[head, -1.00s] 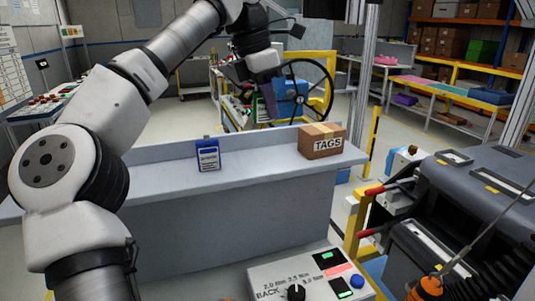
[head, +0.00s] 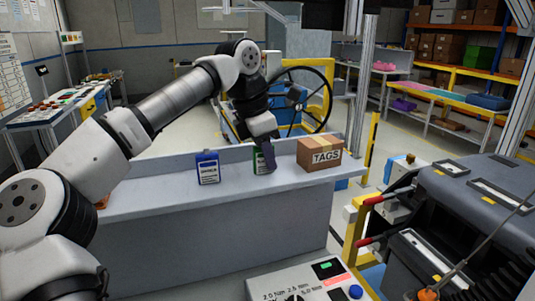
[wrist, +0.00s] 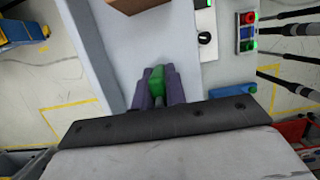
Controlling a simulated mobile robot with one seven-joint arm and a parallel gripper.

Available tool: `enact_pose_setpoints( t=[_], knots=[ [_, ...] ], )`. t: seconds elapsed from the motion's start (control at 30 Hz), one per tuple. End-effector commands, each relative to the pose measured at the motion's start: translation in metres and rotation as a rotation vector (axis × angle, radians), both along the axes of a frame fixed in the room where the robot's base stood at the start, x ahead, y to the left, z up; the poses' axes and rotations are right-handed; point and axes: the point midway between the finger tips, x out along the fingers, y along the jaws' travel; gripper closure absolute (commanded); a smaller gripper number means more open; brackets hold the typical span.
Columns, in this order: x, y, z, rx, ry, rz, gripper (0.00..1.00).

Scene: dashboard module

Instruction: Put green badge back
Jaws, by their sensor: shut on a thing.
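The green badge (head: 258,160) is upright at the counter top between the blue badge and the TAGS box, partly hidden by my gripper. My gripper (head: 267,164) is shut on it from the right side in the head view. In the wrist view the green badge (wrist: 155,84) shows between the two fingers of my gripper (wrist: 156,86). Its lower edge looks level with the counter surface, but I cannot tell whether it touches. The grey counter (head: 220,190) runs across the middle.
A blue badge (head: 208,168) stands on the counter to the left. A cardboard TAGS box (head: 320,154) stands close on the right. A control box (head: 310,287) and dark grey cases (head: 470,190) are nearer me.

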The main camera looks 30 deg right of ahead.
Motion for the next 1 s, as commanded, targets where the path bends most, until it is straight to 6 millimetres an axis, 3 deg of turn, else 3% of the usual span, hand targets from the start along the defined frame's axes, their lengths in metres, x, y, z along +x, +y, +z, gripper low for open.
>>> enact_pose_setpoints(
  t=[0.07, 0.1, 0.23, 0.7, 1.0],
  knots=[
    [0.0, 0.0, -0.003, 0.0, 0.001, 0.0, 1.0],
    [0.0, 0.0, -0.002, 0.0, 0.0, 0.0, 0.82],
    [0.0, 0.0, -0.002, 0.0, 0.0, 0.0, 0.65],
    [0.001, 0.0, -0.005, -0.001, -0.001, 0.002, 0.65],
    [0.006, 0.018, 0.065, -0.002, -0.002, 0.005, 0.65]
  ],
)
